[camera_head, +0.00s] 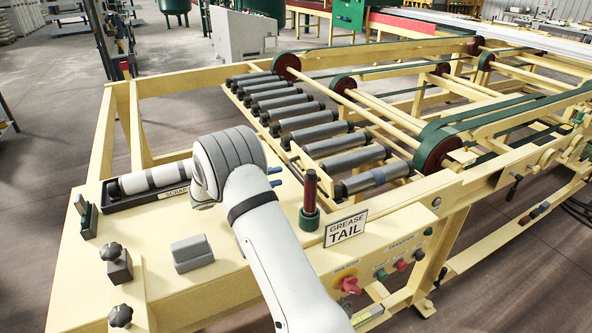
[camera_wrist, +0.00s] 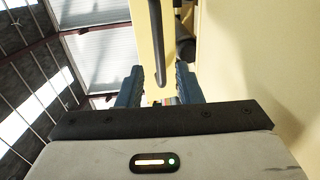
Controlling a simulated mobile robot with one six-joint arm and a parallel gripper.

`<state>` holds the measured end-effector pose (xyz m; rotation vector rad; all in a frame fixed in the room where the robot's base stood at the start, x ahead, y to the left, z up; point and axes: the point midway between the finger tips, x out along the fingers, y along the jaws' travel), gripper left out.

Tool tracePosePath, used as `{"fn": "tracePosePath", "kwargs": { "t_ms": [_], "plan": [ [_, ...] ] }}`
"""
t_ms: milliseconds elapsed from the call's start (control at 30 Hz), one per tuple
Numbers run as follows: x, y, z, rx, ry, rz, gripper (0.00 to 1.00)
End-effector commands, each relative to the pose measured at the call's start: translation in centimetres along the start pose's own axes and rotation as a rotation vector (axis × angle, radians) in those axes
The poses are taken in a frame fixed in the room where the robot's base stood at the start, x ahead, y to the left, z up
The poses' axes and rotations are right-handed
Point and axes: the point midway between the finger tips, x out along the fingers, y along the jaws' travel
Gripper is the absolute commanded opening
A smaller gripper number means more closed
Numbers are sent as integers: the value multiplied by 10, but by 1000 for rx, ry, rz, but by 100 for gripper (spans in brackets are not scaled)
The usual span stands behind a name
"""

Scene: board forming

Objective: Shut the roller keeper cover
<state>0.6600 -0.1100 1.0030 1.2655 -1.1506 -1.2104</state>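I cannot clearly tell which part is the roller keeper cover. The row of grey rollers (camera_head: 318,132) lies in the cream frame, and the nearest roller (camera_head: 372,178) has a paler band. I see no contact with the fingers. My wrist hides part of the table.
A white roller with dark ends (camera_head: 150,179) lies in a black tray by a "SCRAP" sign, left of my wrist. A dark red post in a green base (camera_head: 310,200), a "GREASE TAIL" sign (camera_head: 345,228), a grey block (camera_head: 191,252) and black knobs (camera_head: 120,315) stand on the table.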

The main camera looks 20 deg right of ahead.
Motion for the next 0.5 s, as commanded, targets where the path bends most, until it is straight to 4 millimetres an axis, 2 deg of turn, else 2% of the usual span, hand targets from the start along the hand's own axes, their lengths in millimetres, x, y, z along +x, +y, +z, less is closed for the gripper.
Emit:
{"fn": "tracePosePath", "kwargs": {
  "t_ms": [300,500],
  "plan": [
    [51,2,2,-1,-10,0,32],
    [74,1,2,-1,-8,-1,32]
  ]
}}
